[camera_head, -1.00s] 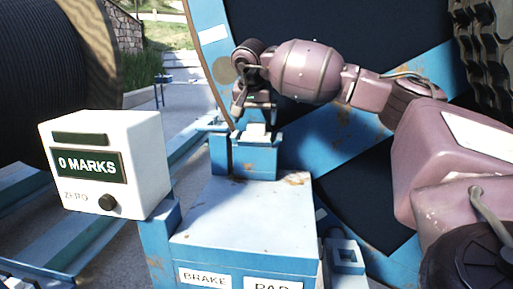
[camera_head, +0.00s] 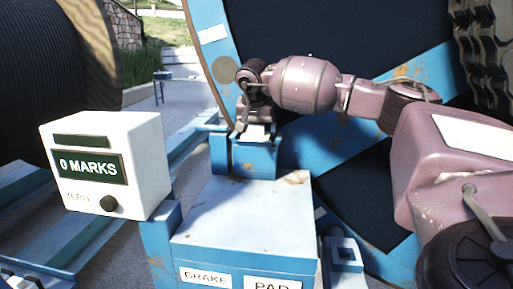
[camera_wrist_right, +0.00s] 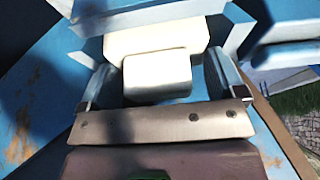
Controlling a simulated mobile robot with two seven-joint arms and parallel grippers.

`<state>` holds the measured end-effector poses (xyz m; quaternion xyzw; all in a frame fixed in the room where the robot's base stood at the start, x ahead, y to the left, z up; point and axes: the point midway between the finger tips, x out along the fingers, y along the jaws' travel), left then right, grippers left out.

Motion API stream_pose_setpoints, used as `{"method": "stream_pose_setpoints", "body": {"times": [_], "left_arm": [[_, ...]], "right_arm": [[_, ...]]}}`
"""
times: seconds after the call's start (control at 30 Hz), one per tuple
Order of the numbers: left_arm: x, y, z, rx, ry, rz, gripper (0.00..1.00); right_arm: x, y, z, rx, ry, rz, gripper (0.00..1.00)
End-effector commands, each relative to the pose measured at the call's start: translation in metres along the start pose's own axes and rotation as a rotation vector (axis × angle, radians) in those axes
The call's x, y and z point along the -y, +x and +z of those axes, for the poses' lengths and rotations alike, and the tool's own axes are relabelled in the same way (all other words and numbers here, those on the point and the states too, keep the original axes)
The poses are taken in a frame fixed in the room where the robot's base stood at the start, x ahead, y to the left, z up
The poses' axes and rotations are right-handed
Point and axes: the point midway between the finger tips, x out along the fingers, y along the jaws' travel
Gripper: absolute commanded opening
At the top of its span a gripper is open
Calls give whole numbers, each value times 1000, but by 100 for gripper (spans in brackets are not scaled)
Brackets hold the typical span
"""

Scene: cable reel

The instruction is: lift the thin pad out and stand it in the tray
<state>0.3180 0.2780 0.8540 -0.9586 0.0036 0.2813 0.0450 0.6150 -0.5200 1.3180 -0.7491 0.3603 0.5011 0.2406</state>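My right gripper (camera_head: 254,132) is over a small blue holder (camera_head: 255,158) beside the big reel's rim. In the right wrist view the two fingers (camera_wrist_right: 156,80) are apart, on either side of a pale block (camera_wrist_right: 157,76), with dark gaps between them and it. The block looks like the pad in its holder, but its thickness is hard to judge. In the head view a pale edge shows at the holder's top, mostly hidden by the gripper. A blue flat-topped box (camera_head: 245,217) stands in front, labelled BRAKE and PAD; no separate tray is clear. My left gripper is not in view.
A white counter box (camera_head: 145,160) reading 0 MARKS, with a black knob, stands at the left. The blue-rimmed reel (camera_head: 215,50) rises close behind the gripper. A dark cable reel (camera_head: 60,60) is at far left. The blue box's top is bare.

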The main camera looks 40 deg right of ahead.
Motion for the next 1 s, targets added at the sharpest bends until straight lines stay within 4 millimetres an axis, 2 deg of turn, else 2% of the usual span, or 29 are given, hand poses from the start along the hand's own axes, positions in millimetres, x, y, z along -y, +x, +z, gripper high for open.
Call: {"method": "stream_pose_setpoints", "body": {"times": [0.03,0.27,0.53,0.67,0.87,1.0], "left_arm": [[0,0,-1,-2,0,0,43],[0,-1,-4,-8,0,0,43],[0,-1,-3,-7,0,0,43],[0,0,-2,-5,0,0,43],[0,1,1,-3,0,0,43],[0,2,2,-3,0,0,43]], "right_arm": [[0,0,0,0,0,0,50],[0,-1,0,-1,0,0,15],[0,-4,-2,-4,2,-4,15],[0,-11,-5,-4,2,-4,15],[1,-41,-17,-5,3,-7,15],[1,-72,-30,-5,3,-8,15]]}}
